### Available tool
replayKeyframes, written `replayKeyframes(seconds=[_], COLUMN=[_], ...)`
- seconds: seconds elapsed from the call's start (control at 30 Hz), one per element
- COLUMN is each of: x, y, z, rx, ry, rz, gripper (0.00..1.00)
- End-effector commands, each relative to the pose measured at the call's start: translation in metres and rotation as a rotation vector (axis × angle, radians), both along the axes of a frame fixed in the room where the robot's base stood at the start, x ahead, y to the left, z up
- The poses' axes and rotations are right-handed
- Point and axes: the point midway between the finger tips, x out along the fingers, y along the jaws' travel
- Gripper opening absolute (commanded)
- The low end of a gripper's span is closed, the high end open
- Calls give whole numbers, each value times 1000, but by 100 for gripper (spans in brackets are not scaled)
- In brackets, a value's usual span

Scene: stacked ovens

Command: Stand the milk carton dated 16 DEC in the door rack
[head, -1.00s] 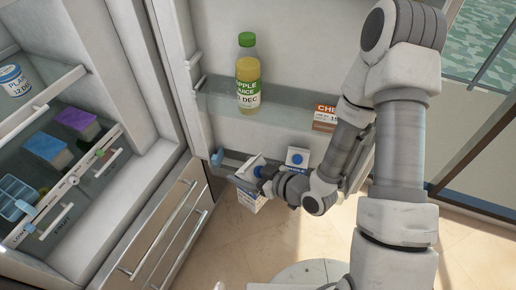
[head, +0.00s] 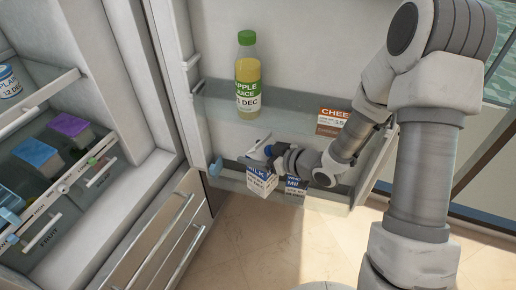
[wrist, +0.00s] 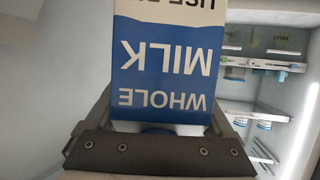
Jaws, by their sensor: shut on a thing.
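My gripper (head: 274,156) is shut on a blue and white milk carton (head: 262,182), which leans slightly in the head view. In the wrist view the carton (wrist: 170,65) shows "WHOLE MILK" upside down between the fingers. Its date is cut off there and too small to read in the head view. The lower door rack (head: 228,176) is right at the carton; I cannot tell whether the carton is in front of its rail or above it. A second milk carton (head: 295,188) stands in that rack, just right of the held one, partly hidden by my gripper.
An apple juice bottle (head: 248,80) and a cheese box (head: 332,122) stand on the upper door shelf (head: 290,112). The fridge interior with drawers (head: 60,180) is at the left.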

Motion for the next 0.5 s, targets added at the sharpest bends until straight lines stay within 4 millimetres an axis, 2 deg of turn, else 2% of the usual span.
replayKeyframes(seconds=[0.17,0.3,0.5], x=[28,25,26], y=[-6,-5,-5], z=[3,-12,-13], rx=[2,3,3], ry=[-7,-2,-5], rz=[0,0,0], gripper=[0,0,0])
